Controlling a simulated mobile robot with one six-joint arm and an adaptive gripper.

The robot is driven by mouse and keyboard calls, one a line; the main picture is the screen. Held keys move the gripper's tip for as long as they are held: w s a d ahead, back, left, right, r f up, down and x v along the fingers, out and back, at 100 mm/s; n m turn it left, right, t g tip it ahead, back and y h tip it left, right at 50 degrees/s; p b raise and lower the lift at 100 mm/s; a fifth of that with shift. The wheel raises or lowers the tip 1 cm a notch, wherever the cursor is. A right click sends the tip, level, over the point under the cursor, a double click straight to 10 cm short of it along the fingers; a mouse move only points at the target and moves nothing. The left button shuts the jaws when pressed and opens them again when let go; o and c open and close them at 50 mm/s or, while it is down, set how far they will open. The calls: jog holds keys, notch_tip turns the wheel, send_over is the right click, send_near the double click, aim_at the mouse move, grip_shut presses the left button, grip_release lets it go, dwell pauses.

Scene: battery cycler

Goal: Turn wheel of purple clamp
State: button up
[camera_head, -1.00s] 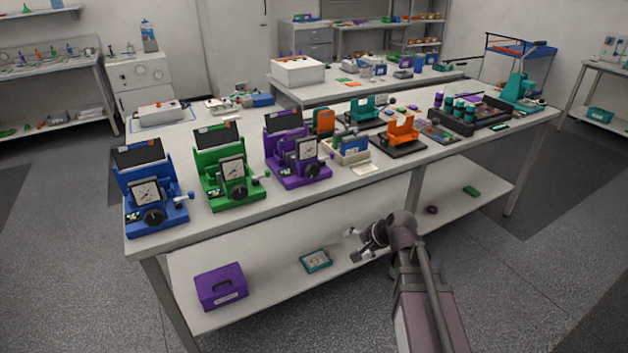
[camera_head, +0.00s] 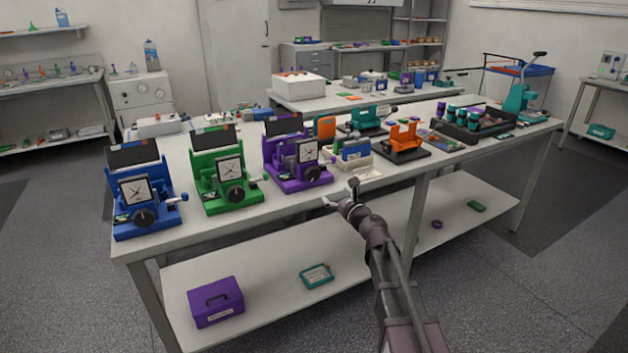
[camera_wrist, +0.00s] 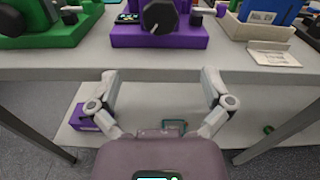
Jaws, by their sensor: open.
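The purple clamp (camera_head: 285,183) stands on the near edge of the long white table, third in a row from the left. It has a square dial (camera_head: 307,151) and a dark wheel (camera_head: 312,174) below it on its front. In the wrist view the black wheel (camera_wrist: 159,16) shows near the top, on the purple base (camera_wrist: 190,37). My gripper (camera_head: 341,192) is open and empty, in front of the table edge and to the right of the wheel in the head view. In the wrist view my gripper (camera_wrist: 158,80) has its fingers spread below the wheel, apart from it.
A green clamp (camera_head: 210,203) and a blue clamp (camera_head: 128,228) stand to the left. A cream bin (camera_head: 343,157) and an orange clamp (camera_head: 400,140) stand to the right. The lower shelf (camera_head: 250,275) holds a purple box (camera_head: 215,302) and a teal tray (camera_head: 316,276).

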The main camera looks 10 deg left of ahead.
aim_at(315, 175)
dwell(0.4)
jog(key=x, duration=1.3)
jog(key=shift+w+a, duration=0.3)
jog(key=c, duration=1)
